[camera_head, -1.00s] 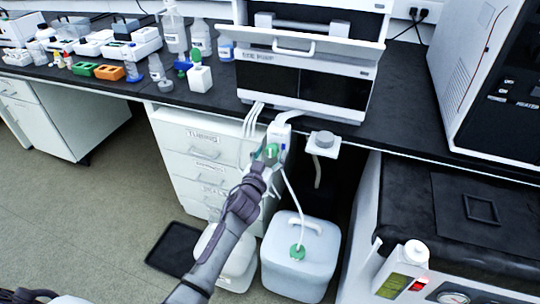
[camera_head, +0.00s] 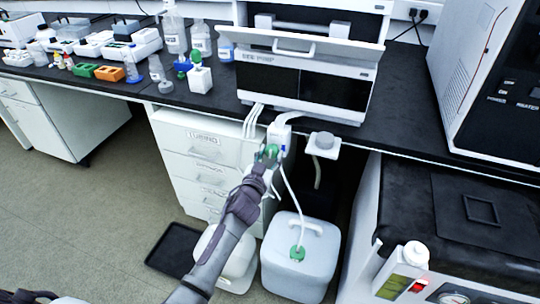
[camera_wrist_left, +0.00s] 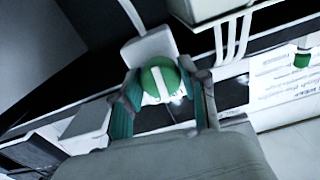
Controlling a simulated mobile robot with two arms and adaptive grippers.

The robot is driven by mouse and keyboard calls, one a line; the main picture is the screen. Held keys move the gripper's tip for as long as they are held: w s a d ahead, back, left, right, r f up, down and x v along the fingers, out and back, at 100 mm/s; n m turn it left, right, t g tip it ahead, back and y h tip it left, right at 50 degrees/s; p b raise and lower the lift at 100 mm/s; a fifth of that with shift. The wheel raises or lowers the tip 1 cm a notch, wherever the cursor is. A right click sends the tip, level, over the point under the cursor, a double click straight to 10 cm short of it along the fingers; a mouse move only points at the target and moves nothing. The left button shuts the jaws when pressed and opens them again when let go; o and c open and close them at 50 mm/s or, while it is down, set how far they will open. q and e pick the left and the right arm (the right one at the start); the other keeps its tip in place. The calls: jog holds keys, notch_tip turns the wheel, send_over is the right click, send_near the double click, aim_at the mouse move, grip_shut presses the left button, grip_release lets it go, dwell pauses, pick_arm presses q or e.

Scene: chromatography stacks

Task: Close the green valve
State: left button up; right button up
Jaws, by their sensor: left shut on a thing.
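The green valve (camera_head: 271,151) is a round green knob with a white bar across it, on a white fitting (camera_head: 279,134) at the bench's front edge. In the left wrist view the knob (camera_wrist_left: 160,80) sits between my fingertips, with its white bar close to upright in the picture. My left gripper (camera_head: 267,156) reaches up to the knob from below and is shut on it. Its two fingers (camera_wrist_left: 165,97) show on either side of the knob in the left wrist view. The gripper hides part of the valve in the head view. My right gripper is not in view.
A white jug with a green cap (camera_head: 299,262) stands on the floor below, with a tube running up from it. White drawers (camera_head: 187,140) are behind my arm. A pump unit (camera_head: 300,85) stands on the bench above.

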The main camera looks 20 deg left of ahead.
pick_arm(q)
jog(key=m, duration=0.8)
jog(key=shift+a+m, duration=0.1)
jog(key=shift+m, duration=0.3)
jog(key=m, duration=0.4)
jog(key=shift+m, duration=1.2)
jog(key=shift+m+b, duration=0.3)
jog(key=shift+m, duration=0.4)
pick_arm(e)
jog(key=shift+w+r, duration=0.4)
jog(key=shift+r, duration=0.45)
pick_arm(q)
jog(key=o, duration=1.1)
jog(key=shift+o, duration=0.2)
